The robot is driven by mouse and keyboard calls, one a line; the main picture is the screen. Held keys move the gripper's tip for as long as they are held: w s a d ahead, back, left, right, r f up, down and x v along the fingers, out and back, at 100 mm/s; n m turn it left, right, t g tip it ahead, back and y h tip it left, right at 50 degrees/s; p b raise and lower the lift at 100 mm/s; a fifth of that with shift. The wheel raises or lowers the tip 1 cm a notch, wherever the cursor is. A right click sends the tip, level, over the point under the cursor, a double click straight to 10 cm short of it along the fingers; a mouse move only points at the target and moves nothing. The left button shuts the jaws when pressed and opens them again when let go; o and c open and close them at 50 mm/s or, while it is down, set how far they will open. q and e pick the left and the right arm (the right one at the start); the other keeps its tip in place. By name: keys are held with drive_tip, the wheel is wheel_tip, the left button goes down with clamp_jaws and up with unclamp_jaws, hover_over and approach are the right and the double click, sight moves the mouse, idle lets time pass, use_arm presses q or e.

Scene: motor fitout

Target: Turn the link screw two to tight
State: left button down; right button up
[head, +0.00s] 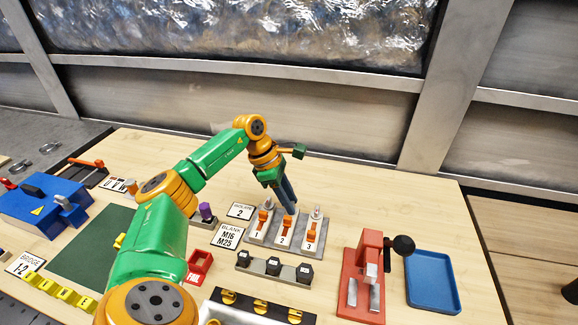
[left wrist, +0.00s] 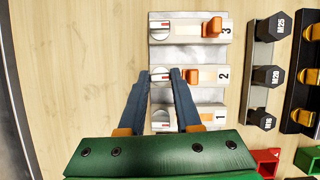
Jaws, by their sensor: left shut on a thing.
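The grey plate (head: 322,238) carries three white blocks numbered 1, 2 and 3, each with an orange link piece and a round white screw. Link screw two (left wrist: 160,75) shows between my left fingertips in the left wrist view, partly hidden by them. My left gripper (head: 291,210) reaches down over the plate from behind and is shut on that screw. The orange link of block 2 (left wrist: 195,76) lies beside the right finger. My right gripper is not in view.
Dark hex blanks (head: 273,266) sit on a rail in front of the plate. A red press (head: 361,289) with a black ball handle and a blue tray (head: 432,284) are at right. A blue device (head: 38,208) is at left. Bare wood lies right of the plate.

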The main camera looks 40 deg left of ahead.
use_arm(q)
drive_tip(key=shift+m, duration=0.4)
drive_tip(key=c, duration=0.6)
unclamp_jaws()
drive_tip(key=shift+w, duration=0.1)
